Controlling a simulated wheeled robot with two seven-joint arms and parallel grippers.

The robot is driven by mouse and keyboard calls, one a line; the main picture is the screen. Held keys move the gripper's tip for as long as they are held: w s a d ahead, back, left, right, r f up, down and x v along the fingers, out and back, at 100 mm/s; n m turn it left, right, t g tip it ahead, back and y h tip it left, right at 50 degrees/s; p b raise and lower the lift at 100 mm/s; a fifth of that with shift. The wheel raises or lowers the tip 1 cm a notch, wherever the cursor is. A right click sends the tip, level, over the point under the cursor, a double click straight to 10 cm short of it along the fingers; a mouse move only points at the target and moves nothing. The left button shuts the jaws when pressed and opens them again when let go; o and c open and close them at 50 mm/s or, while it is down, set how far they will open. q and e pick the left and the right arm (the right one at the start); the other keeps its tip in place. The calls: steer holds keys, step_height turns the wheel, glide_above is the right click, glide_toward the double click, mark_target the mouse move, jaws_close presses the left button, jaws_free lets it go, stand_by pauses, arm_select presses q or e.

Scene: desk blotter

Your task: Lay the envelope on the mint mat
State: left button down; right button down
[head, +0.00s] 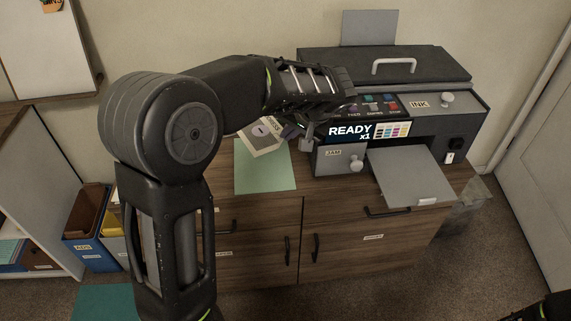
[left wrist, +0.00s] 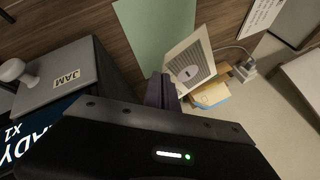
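The mint mat (head: 265,172) lies flat on the wooden cabinet top, left of the printer. It shows in the left wrist view (left wrist: 150,32) too. A pale printed flat piece (head: 262,137), perhaps the envelope, is tilted over the mat's far edge. The left wrist view shows its grey printed panel (left wrist: 190,68). My left gripper (head: 297,132) points down at its right side. In the left wrist view, the fingertips (left wrist: 160,82) look close together and cover part of the piece's edge. I cannot tell whether they pinch it.
The grey printer (head: 440,128) stands close on the right, its tray (head: 408,177) sticking out forward. A box marked JAM (head: 338,160) is just right of the gripper. An orange-brown holder with papers (left wrist: 212,95) sits behind the printed piece. The mat's front part is clear.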

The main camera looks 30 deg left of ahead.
arm_select(q)
step_height(320, 180, down, 6)
steer(key=shift+f, duration=0.15)
steer(key=shift+f+b, duration=0.5)
steer(key=shift+f, duration=1.75)
steer(key=shift+f, duration=0.2)
steer(key=c, duration=1.7)
jaws_free()
steer(key=shift+r, duration=0.1)
